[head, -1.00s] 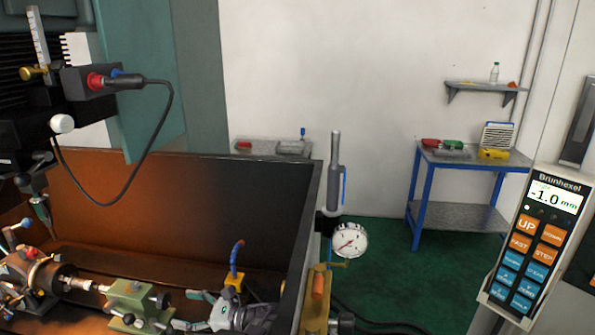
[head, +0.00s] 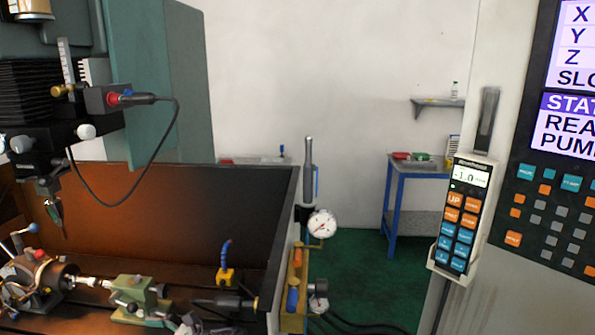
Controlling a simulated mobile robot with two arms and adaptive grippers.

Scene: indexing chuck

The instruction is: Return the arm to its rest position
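Part of a grey gripper (head: 188,323), which I take to be my right one, shows at the bottom edge of the head view. It is just right of the green tailstock block (head: 137,298). Most of it is cut off by the frame, so I cannot tell its opening or whether it touches anything. My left gripper is not in view. The indexing chuck (head: 38,280) sits on the machine bed at lower left, with a pale workpiece (head: 92,283) between it and the tailstock.
The machine's tank wall (head: 283,240) stands right of the bed, with a dial gauge (head: 322,223) on its edge. A pendant (head: 463,215) reading -1.0 and a control panel (head: 560,190) are at right. A blue table (head: 400,185) stands behind on green floor.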

